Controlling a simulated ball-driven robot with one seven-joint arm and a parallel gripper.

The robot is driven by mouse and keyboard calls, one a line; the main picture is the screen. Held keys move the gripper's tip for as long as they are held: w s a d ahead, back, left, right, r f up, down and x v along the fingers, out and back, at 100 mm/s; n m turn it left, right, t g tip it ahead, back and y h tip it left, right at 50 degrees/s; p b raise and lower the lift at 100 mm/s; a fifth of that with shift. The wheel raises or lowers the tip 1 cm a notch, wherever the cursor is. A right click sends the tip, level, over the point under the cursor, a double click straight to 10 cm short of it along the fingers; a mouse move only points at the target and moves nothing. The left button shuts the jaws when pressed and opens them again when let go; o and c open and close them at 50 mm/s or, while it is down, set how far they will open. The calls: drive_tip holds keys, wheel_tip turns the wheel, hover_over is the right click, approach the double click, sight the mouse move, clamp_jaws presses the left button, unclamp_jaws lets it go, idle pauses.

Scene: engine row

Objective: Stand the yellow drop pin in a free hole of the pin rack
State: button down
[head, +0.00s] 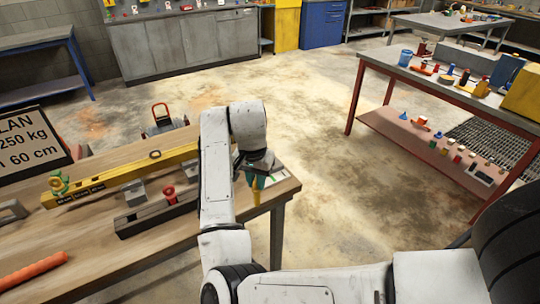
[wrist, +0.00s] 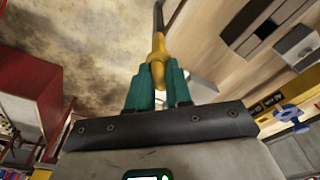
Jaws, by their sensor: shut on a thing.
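In the head view the pin (head: 257,194) hangs below my gripper (head: 258,178), over or beside the right end of the wooden bench. A long dark grey block (head: 150,217) on the bench, left of my arm, may be the pin rack. A red piece (head: 169,194) stands at it. Its holes are too small to make out, and my arm hides its right end.
A yellow beam (head: 120,175) lies along the bench (head: 110,249) behind the dark block. A grey block (head: 134,192) and an orange-red rod (head: 33,271) are also there. Open floor (head: 320,150) lies right of the bench, before a red-framed table (head: 440,90).

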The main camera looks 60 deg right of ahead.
drive_tip(key=a+f+n, duration=0.5)
drive_tip(key=a, duration=0.4)
drive_tip(key=w+a+f+n, duration=0.1)
drive_tip(key=a+f+n, duration=0.5)
drive_tip(key=a, duration=0.3)
drive_tip(key=w+a+f+n+t+y, duration=0.1)
drive_tip(key=a+f+n, duration=0.4)
drive_tip(key=a, duration=0.5)
drive_tip(key=shift+f, duration=0.25)
